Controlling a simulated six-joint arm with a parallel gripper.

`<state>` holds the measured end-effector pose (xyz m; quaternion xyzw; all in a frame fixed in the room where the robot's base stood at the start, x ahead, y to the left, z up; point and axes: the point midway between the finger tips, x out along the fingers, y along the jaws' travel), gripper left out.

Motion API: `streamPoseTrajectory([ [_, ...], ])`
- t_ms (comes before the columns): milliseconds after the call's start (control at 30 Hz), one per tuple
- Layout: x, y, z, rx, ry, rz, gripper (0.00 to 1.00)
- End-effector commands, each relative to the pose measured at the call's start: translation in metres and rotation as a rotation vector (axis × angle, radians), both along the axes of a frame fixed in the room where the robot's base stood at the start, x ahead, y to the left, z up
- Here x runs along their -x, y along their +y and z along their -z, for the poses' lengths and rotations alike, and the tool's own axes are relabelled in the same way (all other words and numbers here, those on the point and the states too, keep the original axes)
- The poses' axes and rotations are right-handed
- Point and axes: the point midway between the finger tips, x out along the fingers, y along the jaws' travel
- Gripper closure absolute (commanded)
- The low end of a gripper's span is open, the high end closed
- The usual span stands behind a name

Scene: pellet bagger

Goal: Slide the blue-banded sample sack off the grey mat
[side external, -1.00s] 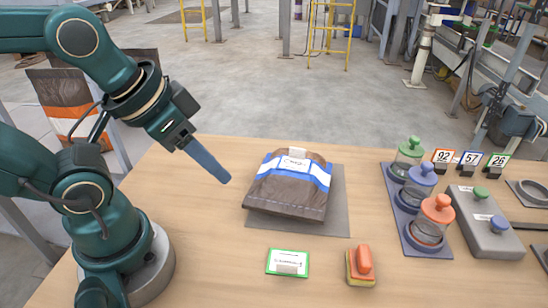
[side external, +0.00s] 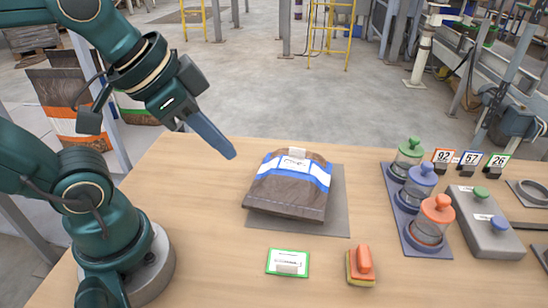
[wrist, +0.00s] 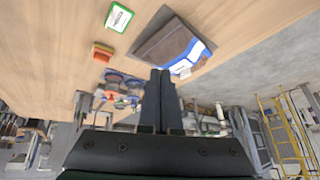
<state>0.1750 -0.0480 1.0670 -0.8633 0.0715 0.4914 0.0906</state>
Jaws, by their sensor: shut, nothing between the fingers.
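The blue-banded sample sack (side external: 290,185) is brown with a blue and white band and a white label. It lies on the grey mat (side external: 337,215), and bare mat shows along its right and front edges. The sack also shows in the wrist view (wrist: 172,42), partly behind my fingers. My gripper (side external: 232,154) is shut and empty. It is in the air to the upper left of the sack, apart from it. In the wrist view its two fingers (wrist: 161,73) are together.
A green-edged card (side external: 288,262) and an orange-handled block (side external: 361,266) lie in front of the mat. The table left of the mat is clear.

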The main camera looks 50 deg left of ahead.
Motion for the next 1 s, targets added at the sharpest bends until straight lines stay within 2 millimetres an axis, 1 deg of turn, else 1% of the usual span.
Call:
streamPoseTrajectory([
  [33,-0.011,-0.002,-0.011,-0.016,-0.003,0.048,1.00],
  [100,-0.025,-0.005,-0.023,-0.036,-0.004,0.116,1.00],
  [200,-0.048,-0.009,-0.037,-0.061,0.002,0.208,1.00],
  [333,-0.083,-0.014,-0.048,-0.086,0.015,0.328,1.00],
  [467,-0.121,-0.017,-0.050,-0.101,0.032,0.436,1.00],
  [500,-0.132,-0.017,-0.048,-0.104,0.037,0.466,1.00],
  [567,-0.149,-0.018,-0.043,-0.104,0.048,0.508,1.00],
  [667,-0.175,-0.018,-0.031,-0.101,0.066,0.568,1.00],
  [800,-0.205,-0.016,-0.005,-0.081,0.102,0.618,1.00],
  [900,-0.218,-0.015,0.016,-0.057,0.134,0.621,1.00],
  [1000,-0.225,-0.013,0.035,-0.039,0.168,0.616,1.00],
])
